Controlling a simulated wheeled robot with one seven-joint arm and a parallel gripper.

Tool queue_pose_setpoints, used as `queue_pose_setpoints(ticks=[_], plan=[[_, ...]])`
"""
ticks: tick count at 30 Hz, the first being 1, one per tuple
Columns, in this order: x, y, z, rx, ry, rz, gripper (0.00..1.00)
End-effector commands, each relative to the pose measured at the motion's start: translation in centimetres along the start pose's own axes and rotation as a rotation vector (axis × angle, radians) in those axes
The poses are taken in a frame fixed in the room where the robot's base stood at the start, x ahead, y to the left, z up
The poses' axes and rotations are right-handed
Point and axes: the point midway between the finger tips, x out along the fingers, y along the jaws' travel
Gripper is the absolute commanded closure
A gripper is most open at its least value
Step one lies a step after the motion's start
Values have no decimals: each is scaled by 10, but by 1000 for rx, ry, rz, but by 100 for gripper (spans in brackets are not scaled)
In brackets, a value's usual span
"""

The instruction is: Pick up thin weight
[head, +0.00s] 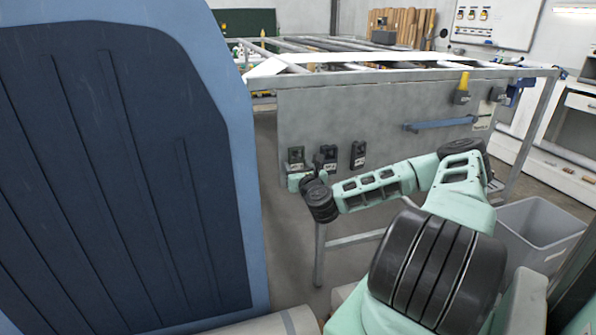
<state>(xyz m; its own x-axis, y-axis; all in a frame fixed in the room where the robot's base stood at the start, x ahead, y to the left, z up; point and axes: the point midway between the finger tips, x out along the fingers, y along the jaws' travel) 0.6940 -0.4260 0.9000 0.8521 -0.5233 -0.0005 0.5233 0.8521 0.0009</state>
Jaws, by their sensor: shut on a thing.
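Several small dark blocks show at the lower edge of the grey press panel. The left one (296,157) is right at my gripper (308,178), and I take it for the thin weight. A middle block (329,154) and a right block (358,154) stand beside it. My gripper is at the end of my mint-green arm, by the panel's lower left corner. It is shut on the weight, but its fingers are small and partly hidden by my dark wrist. I cannot tell whether the weight is clear of the panel.
A grey bin (535,232) stands on the floor at the right. A large blue-framed dark panel (120,170) fills the left. Open floor lies below the press.

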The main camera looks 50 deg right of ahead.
Motion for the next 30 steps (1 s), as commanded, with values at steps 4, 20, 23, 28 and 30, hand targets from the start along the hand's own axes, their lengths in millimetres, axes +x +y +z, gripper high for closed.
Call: queue_pose_setpoints(ticks=[4,20,23,28,30], plan=[[-20,0,1,1,0,2,81],[-129,0,10,3,3,0,81],[-140,0,10,0,2,-1,81],[-156,0,9,1,1,0,81],[-165,0,7,0,2,-1,81]])
